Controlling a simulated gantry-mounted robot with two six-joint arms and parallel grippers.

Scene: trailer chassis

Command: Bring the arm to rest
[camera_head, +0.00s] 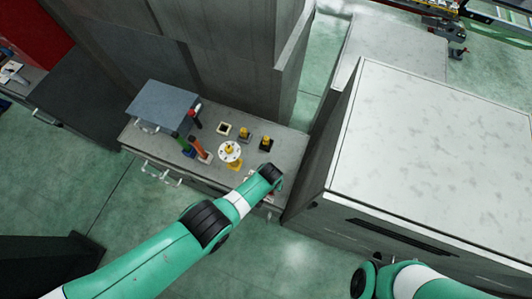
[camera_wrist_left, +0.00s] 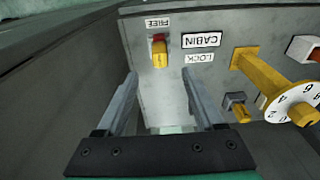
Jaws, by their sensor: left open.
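My left arm (camera_head: 150,262) reaches from the lower left of the head view to the front right of a grey control bench (camera_head: 205,118). In the left wrist view my left gripper (camera_wrist_left: 161,78) is open, with its two fingers apart and nothing between them. A small yellow and red switch (camera_wrist_left: 159,52) on the panel shows just beyond the fingertips, roughly in line with the gap. Whether a finger touches the panel cannot be told. My right arm (camera_head: 410,282) shows at the bottom right of the head view; its gripper is out of frame.
A yellow lever with a white numbered dial (camera_wrist_left: 292,103) stands right of the fingers, near a small yellow-tipped switch (camera_wrist_left: 237,106). Red, green and orange handles (camera_head: 196,145) stand on the bench. A tall grey cabinet (camera_head: 420,150) borders it on the right. Open floor lies in front.

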